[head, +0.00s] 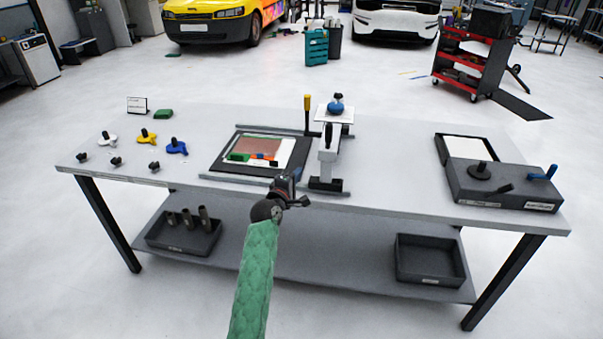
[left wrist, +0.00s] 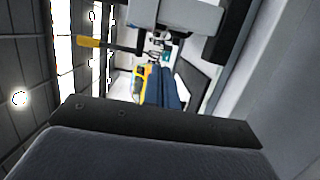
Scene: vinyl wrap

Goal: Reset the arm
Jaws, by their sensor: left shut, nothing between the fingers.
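My left arm comes in from the bottom middle of the head view in a green sleeve. Its gripper (head: 293,182) is small and dark there, shut and empty. It appears in front of the table's front edge, just below the dark framed board (head: 220,158) and left of the press stand's foot; its exact height is hard to tell. In the left wrist view a dark part of my own wrist (left wrist: 155,140) fills the bottom, and the fingertips are not clear. My right gripper is not in view.
The grey table (head: 390,170) carries a press stand (head: 327,155) with a yellow-handled lever (head: 307,102), several knobs at left, and a dark box (head: 500,187) at right. Black bins (head: 430,260) sit on the lower shelf. The tabletop between stand and box is clear.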

